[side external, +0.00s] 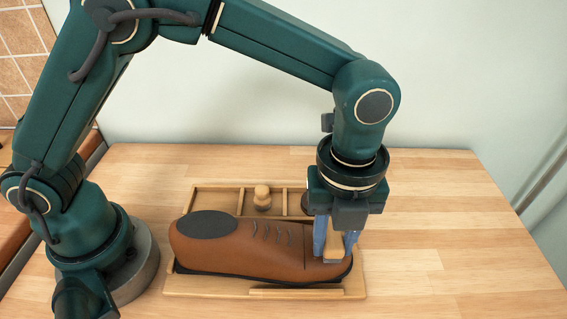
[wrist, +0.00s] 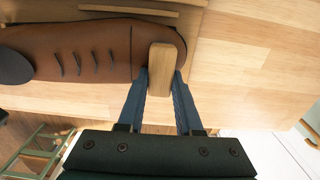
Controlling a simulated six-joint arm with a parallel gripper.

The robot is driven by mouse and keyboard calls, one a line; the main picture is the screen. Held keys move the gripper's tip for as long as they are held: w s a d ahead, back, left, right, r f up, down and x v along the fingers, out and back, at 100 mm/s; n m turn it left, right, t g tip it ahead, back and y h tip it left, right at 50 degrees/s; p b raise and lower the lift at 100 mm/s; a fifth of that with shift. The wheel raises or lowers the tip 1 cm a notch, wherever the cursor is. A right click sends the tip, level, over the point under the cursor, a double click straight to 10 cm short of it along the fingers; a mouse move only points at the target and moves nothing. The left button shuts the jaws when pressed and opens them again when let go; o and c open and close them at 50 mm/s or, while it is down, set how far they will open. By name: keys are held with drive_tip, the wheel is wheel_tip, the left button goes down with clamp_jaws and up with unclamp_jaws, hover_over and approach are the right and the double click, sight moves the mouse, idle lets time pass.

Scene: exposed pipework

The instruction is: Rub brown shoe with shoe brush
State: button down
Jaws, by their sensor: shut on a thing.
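The brown shoe (side external: 238,247) lies on its side-to-side length in a wooden tray (side external: 210,290), its dark opening at the left and its toe at the right. In the wrist view the shoe (wrist: 100,48) spans the upper left. My gripper (side external: 337,247) points down over the toe end. It is shut on the shoe brush (side external: 333,248), a light wooden block that also shows between the blue fingers in the wrist view (wrist: 166,70). The brush is at the toe; its bristles are hard to make out, and I cannot tell whether they touch the shoe.
The tray's back compartments hold a small wooden knobbed piece (side external: 262,197) and a dark round item (side external: 307,203) partly behind my gripper. The wooden table (side external: 440,240) is clear to the right. A pale wall (side external: 230,90) stands behind.

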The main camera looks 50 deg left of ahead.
drive_tip(key=w+a, duration=0.2)
drive_tip(key=a, duration=0.1)
drive_tip(key=shift+w, duration=0.4)
drive_tip(key=shift+s+d, duration=1.85)
drive_tip(key=shift+d, duration=0.15)
drive_tip(key=shift+d+r, duration=0.1)
drive_tip(key=shift+r, duration=0.15)
drive_tip(key=shift+s+r, duration=0.1)
drive_tip(key=shift+r, duration=3.75)
drive_tip(key=shift+s+a+f, duration=0.1)
drive_tip(key=shift+s+f, duration=0.25)
drive_tip(key=shift+f, duration=0.65)
drive_tip(key=shift+s+a+f, duration=0.1)
drive_tip(key=shift+s+f, duration=0.3)
drive_tip(key=shift+f, duration=0.65)
drive_tip(key=shift+s+a+f, duration=0.1)
drive_tip(key=shift+s+f, duration=0.25)
drive_tip(key=shift+f, duration=0.65)
drive_tip(key=shift+f, duration=0.85)
